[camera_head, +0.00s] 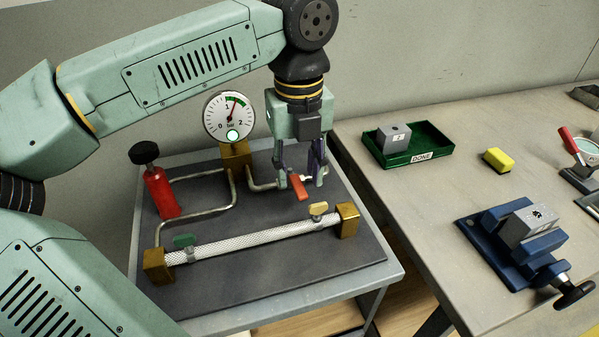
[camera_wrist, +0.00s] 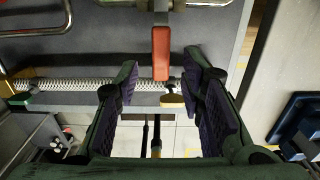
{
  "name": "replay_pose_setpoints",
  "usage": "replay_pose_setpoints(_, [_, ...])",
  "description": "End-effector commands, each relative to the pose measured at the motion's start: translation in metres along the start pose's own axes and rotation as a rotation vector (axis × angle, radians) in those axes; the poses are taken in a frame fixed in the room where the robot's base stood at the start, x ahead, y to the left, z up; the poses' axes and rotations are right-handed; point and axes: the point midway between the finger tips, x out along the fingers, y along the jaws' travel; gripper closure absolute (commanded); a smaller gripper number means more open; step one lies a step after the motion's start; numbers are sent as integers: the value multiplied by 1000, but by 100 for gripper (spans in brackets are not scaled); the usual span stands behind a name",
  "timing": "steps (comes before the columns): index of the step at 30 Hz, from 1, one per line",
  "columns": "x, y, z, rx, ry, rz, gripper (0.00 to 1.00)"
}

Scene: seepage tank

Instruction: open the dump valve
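A red valve lever (camera_head: 298,187) sits on a thin pipe at the back right of the dark bench panel. No label on it is readable, so I cannot tell from the frames that it is the dump valve. My gripper (camera_head: 302,178) points down over it, with its fingers apart. In the wrist view the red lever (camera_wrist: 161,52) lies at the top middle, roughly in line with the gap between the open fingers of my gripper (camera_wrist: 164,88). The gap looks empty, and I cannot tell whether a finger touches the lever.
A pressure gauge (camera_head: 230,117) reads a little above 1 bar. A braided hose (camera_head: 255,238) carries a green handle (camera_head: 184,241) and a cream handle (camera_head: 318,208). A red cylinder (camera_head: 160,192) stands left. The right table holds a green tray (camera_head: 436,145) and a blue vise (camera_head: 505,258).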

Motion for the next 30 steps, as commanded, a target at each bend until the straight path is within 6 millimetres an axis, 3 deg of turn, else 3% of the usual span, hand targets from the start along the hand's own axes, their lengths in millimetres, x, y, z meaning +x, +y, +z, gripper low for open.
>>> replay_pose_setpoints(6, [19,0,0,1,0,-1,64])
replay_pose_setpoints(15, [21,0,0,1,-1,-1,64])
replay_pose_setpoints(30, [21,0,0,1,-1,-1,98])
